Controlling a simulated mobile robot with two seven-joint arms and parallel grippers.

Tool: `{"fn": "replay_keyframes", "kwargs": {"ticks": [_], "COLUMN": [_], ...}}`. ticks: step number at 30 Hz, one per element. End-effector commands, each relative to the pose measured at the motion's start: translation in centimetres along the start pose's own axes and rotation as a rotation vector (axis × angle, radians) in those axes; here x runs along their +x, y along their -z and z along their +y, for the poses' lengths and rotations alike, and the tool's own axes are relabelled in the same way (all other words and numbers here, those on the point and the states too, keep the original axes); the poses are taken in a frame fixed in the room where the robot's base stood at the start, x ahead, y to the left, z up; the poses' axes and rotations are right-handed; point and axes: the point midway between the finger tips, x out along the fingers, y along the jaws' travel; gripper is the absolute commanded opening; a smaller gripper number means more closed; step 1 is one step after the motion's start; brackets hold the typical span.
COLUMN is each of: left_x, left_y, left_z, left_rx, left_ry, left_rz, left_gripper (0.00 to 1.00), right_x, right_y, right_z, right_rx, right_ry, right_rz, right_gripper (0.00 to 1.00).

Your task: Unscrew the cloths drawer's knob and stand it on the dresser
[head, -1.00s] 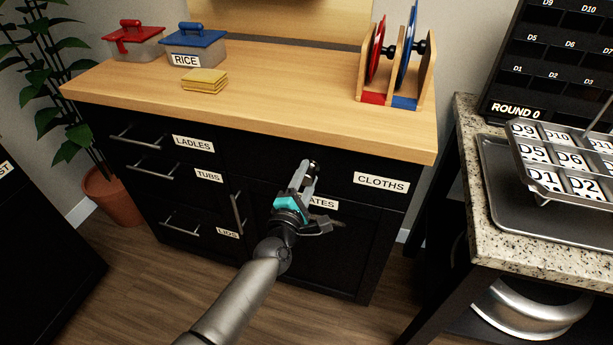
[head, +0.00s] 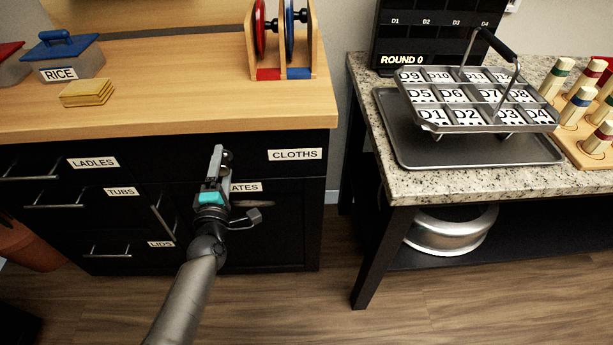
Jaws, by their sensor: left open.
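The cloths drawer (head: 288,171) is a black drawer front at the right of the dresser, shut, with a CLOTHS label (head: 295,154). A small dark round shape, which looks like its knob (head: 228,156), shows beside my left gripper's fingertips. My left gripper (head: 220,161) is open in front of the drawer, its fingers pointing at the drawer front. Its fingers partly hide the knob, and I cannot tell whether they touch it. The dresser's wooden top (head: 170,105) is above the drawer. My right gripper is not in view.
On the dresser top are a RICE box (head: 73,60), folded yellow cloths (head: 87,92) and a wooden rack (head: 280,45) with red and blue discs. The top's front middle is clear. A granite counter (head: 450,182) with a tray stands to the right.

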Motion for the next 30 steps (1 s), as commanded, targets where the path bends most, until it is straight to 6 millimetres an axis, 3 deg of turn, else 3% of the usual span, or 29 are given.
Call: {"fn": "replay_keyframes", "kwargs": {"ticks": [17, 22, 30], "left_x": [0.0, 0.0, 0.0], "left_y": [0.0, 0.0, 0.0], "left_z": [0.0, 0.1, 0.0], "left_rx": [0.535, 0.762, 0.967], "left_ry": [0.001, 0.0, 0.001], "left_rz": [0.0, 0.0, 0.0], "left_gripper": [0.8, 0.8, 0.8], "right_x": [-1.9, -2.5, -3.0], "right_y": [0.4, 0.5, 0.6], "right_z": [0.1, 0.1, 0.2], "right_rx": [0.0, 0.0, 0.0], "right_ry": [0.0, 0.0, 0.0], "right_rz": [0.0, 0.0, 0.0], "right_gripper": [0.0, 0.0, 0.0]}}
